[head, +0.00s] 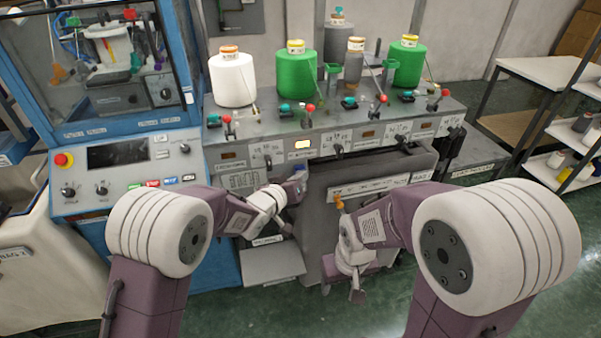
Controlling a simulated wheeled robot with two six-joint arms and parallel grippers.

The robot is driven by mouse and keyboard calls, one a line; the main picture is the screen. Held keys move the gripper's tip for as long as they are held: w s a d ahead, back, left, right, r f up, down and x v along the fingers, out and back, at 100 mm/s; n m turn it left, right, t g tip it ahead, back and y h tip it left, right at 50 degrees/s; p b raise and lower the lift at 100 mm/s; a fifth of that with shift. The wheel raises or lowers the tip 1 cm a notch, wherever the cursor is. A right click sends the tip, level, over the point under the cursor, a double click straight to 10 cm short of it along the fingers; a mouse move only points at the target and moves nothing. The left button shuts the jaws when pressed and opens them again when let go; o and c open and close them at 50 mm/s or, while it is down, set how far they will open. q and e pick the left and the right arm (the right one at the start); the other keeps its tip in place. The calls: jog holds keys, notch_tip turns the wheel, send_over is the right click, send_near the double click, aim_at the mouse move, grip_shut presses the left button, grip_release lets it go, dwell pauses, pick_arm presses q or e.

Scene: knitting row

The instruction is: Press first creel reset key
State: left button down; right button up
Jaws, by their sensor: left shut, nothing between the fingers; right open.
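Small rectangular windows or keys are set in that panel, one below each station. The leftmost one (228,155), below the white cone (233,78), is dark amber. The second one (302,144), below the green cone (297,75), is lit pale yellow. I cannot read which is the reset key. My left gripper (299,180) is shut and empty, below the lit one and apart from it. My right gripper (341,291) is open, low in front of the machine, pointing down.
A blue-framed knitting machine (128,140) with a control panel and red stop button (62,159) stands at left. Red-knobbed levers (310,108) stand on the creel top. A grey tray (272,264) juts out low.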

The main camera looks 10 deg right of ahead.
pick_arm(q)
jog(key=shift+w+r, duration=0.1)
jog(key=shift+w, duration=0.25)
jog(key=shift+s, duration=0.25)
jog(key=s+b, duration=0.2)
jog(key=s, duration=0.4)
dwell(0.5)
dwell(0.5)
